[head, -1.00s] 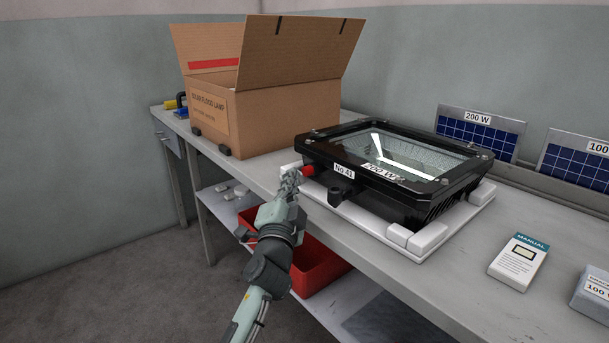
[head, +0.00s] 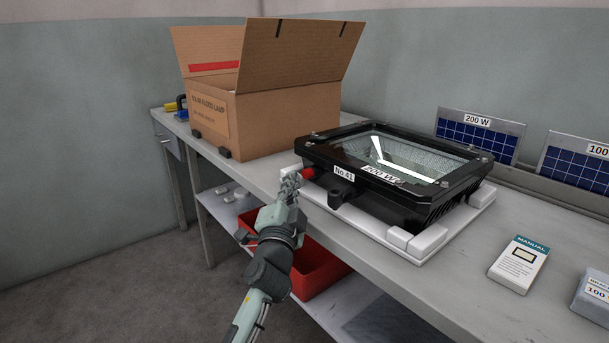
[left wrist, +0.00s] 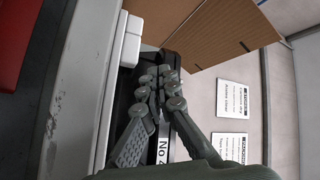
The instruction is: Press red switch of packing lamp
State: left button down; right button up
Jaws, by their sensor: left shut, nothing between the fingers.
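The black floodlight (head: 395,172) lies glass up on a white foam base (head: 420,241) on the bench, with labels "No 41" and "200 W". Its red switch (head: 308,174) is on the left side, near the front corner. My left gripper (head: 291,181) is shut and empty, with its fingertips just left of the red switch; I cannot tell whether they touch it. In the left wrist view my closed fingers (left wrist: 160,88) are in front of the lamp's dark side and hide the switch. My right gripper is not in view.
An open cardboard box (head: 262,112) stands behind the lamp on the left. A manual (head: 518,262) lies at the right, near solar panels (head: 478,133). A red bin (head: 317,274) sits on the shelf below the bench (head: 450,285).

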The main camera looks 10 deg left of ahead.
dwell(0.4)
pick_arm(q)
jog(key=shift+w+d, duration=0.25)
jog(key=shift+w, duration=0.1)
jog(key=shift+w+d+b, duration=0.4)
jog(key=shift+w+b, duration=0.05)
dwell(1.1)
jog(key=shift+s, duration=0.1)
jog(key=shift+s+a+p, duration=0.35)
jog(key=shift+s+a, duration=0.05)
jog(key=shift+s, duration=0.1)
jog(key=shift+s+a, duration=0.15)
jog(key=shift+s+a+p, duration=0.4)
jog(key=shift+s+a, duration=0.4)
jog(key=shift+s, duration=0.2)
jog(key=shift+s+a+p, duration=0.4)
jog(key=shift+s+a, duration=0.4)
jog(key=shift+s, duration=0.2)
